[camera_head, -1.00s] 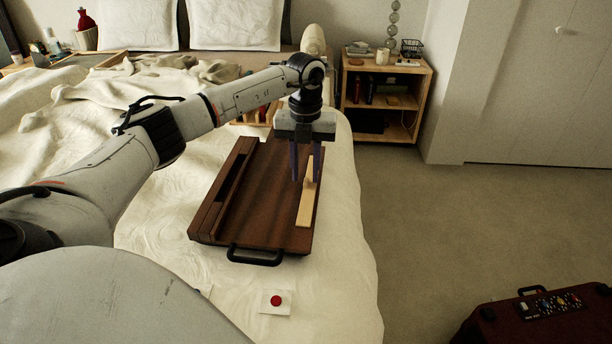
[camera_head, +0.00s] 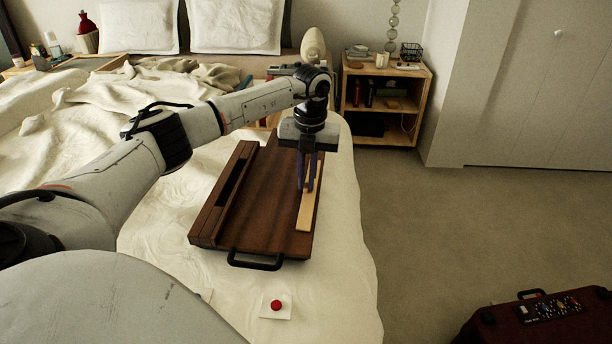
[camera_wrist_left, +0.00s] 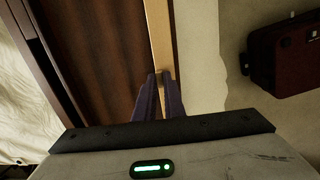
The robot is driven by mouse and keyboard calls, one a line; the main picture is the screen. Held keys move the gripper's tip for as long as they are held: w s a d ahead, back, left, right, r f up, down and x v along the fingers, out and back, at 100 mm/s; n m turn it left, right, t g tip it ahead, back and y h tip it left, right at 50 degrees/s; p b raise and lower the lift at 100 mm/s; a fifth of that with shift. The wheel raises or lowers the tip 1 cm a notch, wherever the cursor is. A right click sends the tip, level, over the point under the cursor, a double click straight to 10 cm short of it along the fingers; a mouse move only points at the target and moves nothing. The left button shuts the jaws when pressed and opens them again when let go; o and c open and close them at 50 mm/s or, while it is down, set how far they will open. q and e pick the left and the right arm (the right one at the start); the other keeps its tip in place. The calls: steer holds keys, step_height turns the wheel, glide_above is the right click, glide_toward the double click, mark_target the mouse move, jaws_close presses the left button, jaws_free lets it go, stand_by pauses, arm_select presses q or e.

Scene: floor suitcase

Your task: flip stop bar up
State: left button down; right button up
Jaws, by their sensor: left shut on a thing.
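The stop bar (camera_head: 305,214) is a pale wooden strip lying along the right side of a dark brown wooden tray (camera_head: 257,205) on the bed. In the left wrist view the bar (camera_wrist_left: 157,35) runs away from between my fingertips. My left gripper (camera_head: 306,188) points down over the right part of the tray, its purple fingers close together and shut on the bar. In the left wrist view the gripper (camera_wrist_left: 166,78) has one finger on each side of the bar. The part of the bar between the fingers is hidden. My right gripper is not in view.
A black handle (camera_head: 255,262) sticks out from the tray's near edge. A red button on a white plate (camera_head: 277,306) lies on the bed in front. A dark red suitcase (camera_head: 530,325) stands on the floor at right. A wooden nightstand (camera_head: 420,115) stands behind.

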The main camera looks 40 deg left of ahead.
arm_select(q)
steer(key=shift+w+d+r+g+y+p, duration=0.15)
steer(key=shift+d+r+g+y+p, duration=0.2)
steer(key=shift+p, duration=0.5)
steer(key=shift+w+r+g+y+p, duration=0.1)
steer(key=shift+g+y+p, duration=0.15)
steer(key=shift+y+p, duration=0.2)
steer(key=shift+w+d+g+y, duration=0.25)
steer(key=shift+g+y, duration=0.15)
steer(key=shift+y, duration=0.1)
steer(key=shift+w+d+f+g+y+b, duration=0.1)
steer(key=shift+d+f+g+y+b, duration=0.15)
steer(key=shift+g+y+b, duration=0.25)
steer(key=shift+w+d+g+y+b, duration=0.15)
steer(key=shift+g+y+b, duration=0.15)
steer(key=shift+y+b, duration=0.45)
steer(key=shift+r+b, duration=0.1)
steer(key=shift+b, duration=0.2)
